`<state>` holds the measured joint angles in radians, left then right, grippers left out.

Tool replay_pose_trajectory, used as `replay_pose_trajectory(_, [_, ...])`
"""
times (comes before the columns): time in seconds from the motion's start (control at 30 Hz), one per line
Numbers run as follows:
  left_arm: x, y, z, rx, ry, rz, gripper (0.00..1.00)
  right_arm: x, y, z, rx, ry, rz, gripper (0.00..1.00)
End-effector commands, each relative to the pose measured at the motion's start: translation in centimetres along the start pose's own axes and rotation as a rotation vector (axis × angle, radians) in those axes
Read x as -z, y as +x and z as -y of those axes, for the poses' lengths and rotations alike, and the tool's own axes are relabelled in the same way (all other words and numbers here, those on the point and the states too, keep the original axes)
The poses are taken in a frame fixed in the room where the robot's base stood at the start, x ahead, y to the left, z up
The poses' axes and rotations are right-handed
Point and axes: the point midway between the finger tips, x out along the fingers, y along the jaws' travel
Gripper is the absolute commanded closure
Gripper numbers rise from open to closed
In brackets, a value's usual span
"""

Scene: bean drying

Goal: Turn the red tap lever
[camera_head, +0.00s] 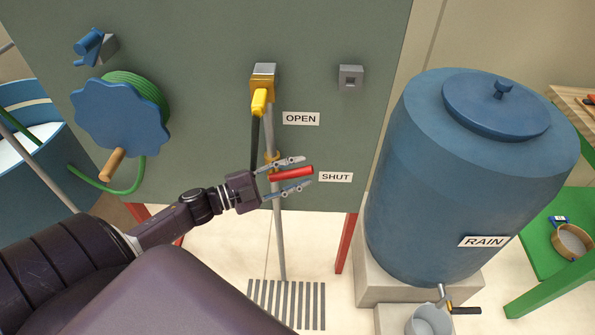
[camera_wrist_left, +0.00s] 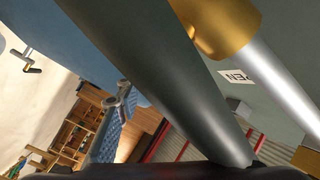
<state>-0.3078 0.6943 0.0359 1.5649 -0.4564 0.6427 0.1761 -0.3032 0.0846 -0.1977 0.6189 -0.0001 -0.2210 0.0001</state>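The red tap lever (camera_head: 291,174) sticks out to the right from a brass fitting on the grey pipe (camera_head: 279,235), towards the SHUT label (camera_head: 336,177). My left gripper (camera_head: 305,174) is open, with one finger above the lever and one below it. Gaps seem to show on both sides, but I cannot tell whether a finger touches it. In the left wrist view a finger (camera_wrist_left: 127,98) shows beyond a dark hose (camera_wrist_left: 165,75), and I cannot make out the lever there. My right gripper is not in view.
The OPEN label (camera_head: 301,118) is higher on the green panel (camera_head: 215,50). A yellow nozzle (camera_head: 259,102) hangs above the gripper. A blue hose reel (camera_head: 118,120) is at left. A blue rain barrel (camera_head: 465,165) stands at right, with a bucket (camera_head: 430,320) below its tap.

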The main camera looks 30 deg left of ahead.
Motion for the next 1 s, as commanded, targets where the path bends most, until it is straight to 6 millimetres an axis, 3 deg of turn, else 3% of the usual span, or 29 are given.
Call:
replay_pose_trajectory(0.27, [-0.1,0.2,0.0,0.000,0.000,0.002,0.65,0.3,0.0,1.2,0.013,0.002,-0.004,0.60])
replay_pose_trajectory(0.6, [-0.1,0.2,0.0,0.000,-0.001,0.002,1.00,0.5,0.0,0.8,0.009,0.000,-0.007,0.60])
replay_pose_trajectory(1.0, [0.1,0.2,0.1,-0.015,0.008,0.013,1.00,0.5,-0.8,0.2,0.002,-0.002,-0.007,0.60])
